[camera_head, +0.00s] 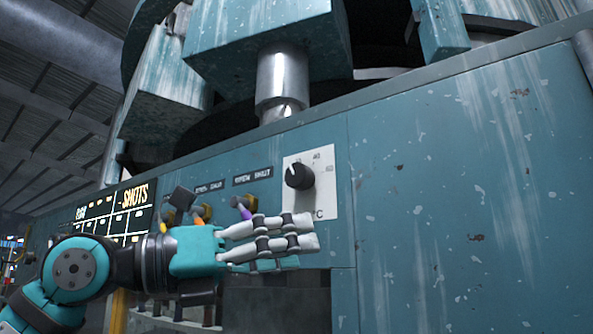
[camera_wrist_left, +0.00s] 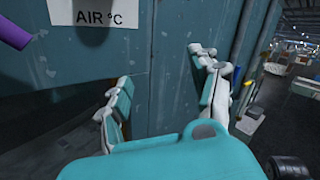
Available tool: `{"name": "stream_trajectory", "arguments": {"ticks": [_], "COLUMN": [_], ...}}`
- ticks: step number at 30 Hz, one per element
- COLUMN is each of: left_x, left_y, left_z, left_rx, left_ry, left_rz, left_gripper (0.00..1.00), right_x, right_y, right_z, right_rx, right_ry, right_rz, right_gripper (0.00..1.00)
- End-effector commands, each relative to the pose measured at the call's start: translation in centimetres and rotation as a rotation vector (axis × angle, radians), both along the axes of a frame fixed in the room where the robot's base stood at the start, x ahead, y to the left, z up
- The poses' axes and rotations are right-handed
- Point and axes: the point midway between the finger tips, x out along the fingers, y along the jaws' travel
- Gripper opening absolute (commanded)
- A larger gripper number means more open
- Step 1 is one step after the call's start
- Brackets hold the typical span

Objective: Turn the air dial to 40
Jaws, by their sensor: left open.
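The air dial (camera_head: 299,176) is a round black knob on a white plate (camera_head: 322,203) fixed to the teal machine panel. I can read 40 above it to the right and 60 further right; a pale mark on the knob seems to point up and slightly left. In the left wrist view the plate (camera_wrist_left: 62,13) shows at the top with the words AIR °C; the knob itself is not clear there. My left gripper (camera_head: 307,243) is open and empty, just below the plate and apart from the dial. My right gripper is not in view.
A lit display (camera_head: 112,212) reading SHOTS is further left. The panel right of the dial (camera_head: 460,190) is bare. A dark opening lies below.

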Motion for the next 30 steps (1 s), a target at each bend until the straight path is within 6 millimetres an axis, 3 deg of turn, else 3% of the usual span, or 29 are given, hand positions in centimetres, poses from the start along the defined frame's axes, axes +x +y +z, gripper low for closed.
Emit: {"name": "stream_trajectory", "arguments": {"ticks": [1,6,10,14,20,30], "left_x": [-1.6,-5.0,-6.9,-7.7,-6.0,-0.2], "left_y": [0.9,5.1,7.9,9.2,7.9,3.3], "left_z": [2.5,7.7,10.3,11.4,11.7,12.0], "left_rx": [0.091,0.295,0.353,0.370,0.377,0.375], "left_ry": [-0.086,-0.244,-0.291,-0.306,-0.305,-0.306], "left_rz": [0.089,0.393,0.556,0.628,0.635,0.632], "left_gripper": [0.63,0.63,0.63,0.63,0.63,0.63], "right_x": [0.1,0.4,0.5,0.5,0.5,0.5], "right_y": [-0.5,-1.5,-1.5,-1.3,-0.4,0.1], "right_z": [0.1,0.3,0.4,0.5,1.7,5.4], "right_rx": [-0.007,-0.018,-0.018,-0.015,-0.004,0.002], "right_ry": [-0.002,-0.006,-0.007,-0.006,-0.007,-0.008], "right_rz": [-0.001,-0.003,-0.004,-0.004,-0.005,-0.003], "right_gripper": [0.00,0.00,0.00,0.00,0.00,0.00]}}
